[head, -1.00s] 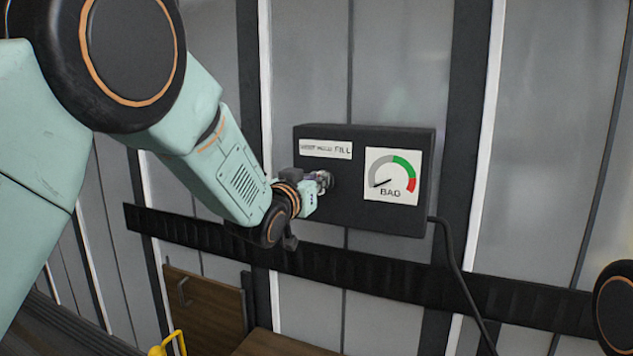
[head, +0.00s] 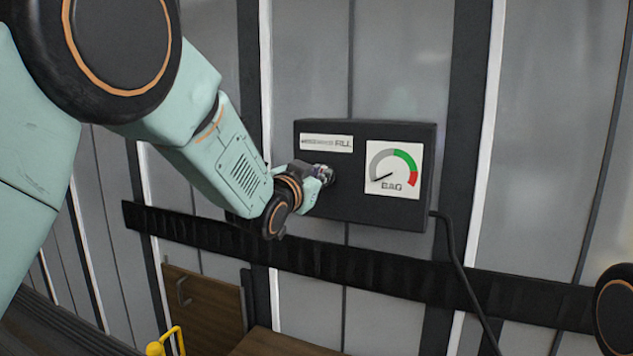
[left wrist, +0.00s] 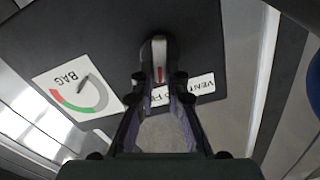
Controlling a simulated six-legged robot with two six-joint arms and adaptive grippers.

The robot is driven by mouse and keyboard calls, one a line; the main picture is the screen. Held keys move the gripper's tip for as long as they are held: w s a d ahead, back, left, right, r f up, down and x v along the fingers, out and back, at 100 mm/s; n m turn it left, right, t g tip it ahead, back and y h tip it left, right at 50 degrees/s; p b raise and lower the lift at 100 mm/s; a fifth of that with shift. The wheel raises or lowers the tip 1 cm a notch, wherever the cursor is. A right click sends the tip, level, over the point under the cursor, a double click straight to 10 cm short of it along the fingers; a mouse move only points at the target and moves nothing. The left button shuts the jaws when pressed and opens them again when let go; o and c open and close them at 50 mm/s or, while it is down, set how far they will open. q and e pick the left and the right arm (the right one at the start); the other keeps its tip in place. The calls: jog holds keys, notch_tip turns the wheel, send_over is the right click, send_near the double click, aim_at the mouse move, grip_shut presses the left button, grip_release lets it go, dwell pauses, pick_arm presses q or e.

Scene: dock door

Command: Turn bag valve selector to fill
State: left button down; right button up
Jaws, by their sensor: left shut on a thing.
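The bag valve selector is a small knob with a red mark, seen in the left wrist view (left wrist: 160,62) on the face of a black box (head: 350,205). My left gripper (head: 325,175) reaches it from the left. In the left wrist view, my fingers (left wrist: 160,80) are shut on the knob, one on each side. A white label (head: 326,143) above the knob ends in FILL. The fingers hide part of this label in the wrist view. The white BAG gauge (head: 394,171) has its needle in the grey part, at the low end. My right gripper is out of view.
The box sits above a long black ribbed rail (head: 380,268) on a grey panelled wall. A black cable (head: 459,270) hangs from its right side. Below left are a brown wooden panel (head: 205,305) and a yellow rail (head: 170,342).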

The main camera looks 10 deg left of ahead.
pick_arm(q)
jog(key=m+b, duration=0.1)
jog(key=m, duration=0.1)
jog(key=m+b, duration=0.1)
jog(key=m, duration=0.1)
jog(key=m+b, duration=0.1)
jog(key=m, duration=0.1)
jog(key=shift+d+f+b, duration=0.15)
jog(key=shift+d+b, duration=0.1)
jog(key=shift+b, duration=0.1)
jog(key=shift+m, duration=0.3)
jog(key=c, duration=1.4)
grip_release()
jog(key=shift+o, duration=0.2)
jog(key=shift+s, duration=0.1)
jog(key=s+a, duration=0.2)
jog(key=s, duration=0.9)
jog(key=shift+s, duration=0.35)
jog(key=shift+a, duration=0.1)
